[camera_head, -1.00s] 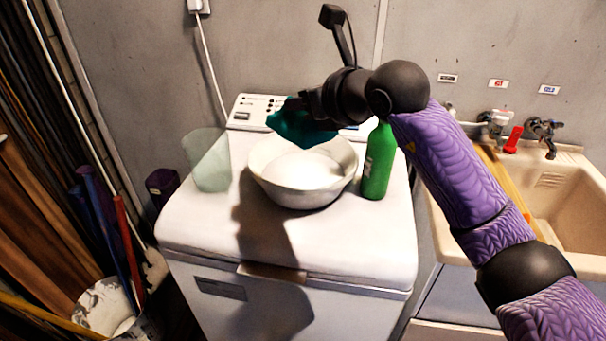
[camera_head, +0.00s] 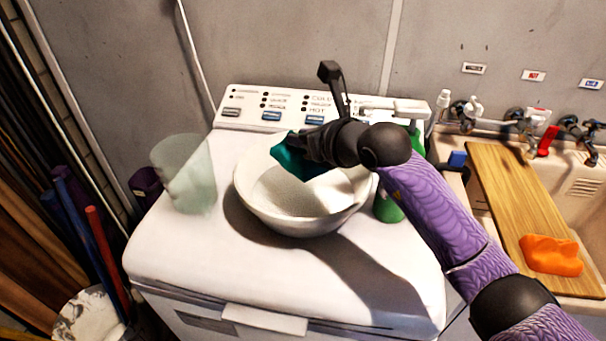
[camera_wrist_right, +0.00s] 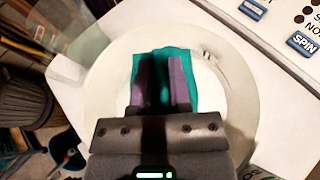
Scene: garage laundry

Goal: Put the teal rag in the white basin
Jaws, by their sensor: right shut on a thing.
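The teal rag (camera_head: 291,160) hangs from my right gripper (camera_head: 306,147), which is shut on it. In the head view the rag is over the white basin (camera_head: 262,209), within its rim as seen from here. The white basin stands on the washing machine top. In the right wrist view, the rag (camera_wrist_right: 196,81) shows between and around the fingers of my right gripper (camera_wrist_right: 158,75), with the basin (camera_wrist_right: 106,75) around it. I cannot tell whether the rag touches the basin's inside. My left gripper is not in view.
A translucent tumbler-like container (camera_head: 187,175) stands left of the basin. A green bottle (camera_head: 388,208) stands right of it, partly hidden by my arm. The washing machine (camera_head: 200,255) is clear in front. A wooden board (camera_head: 515,205) with an orange cloth (camera_head: 551,255) lies across the sink at right.

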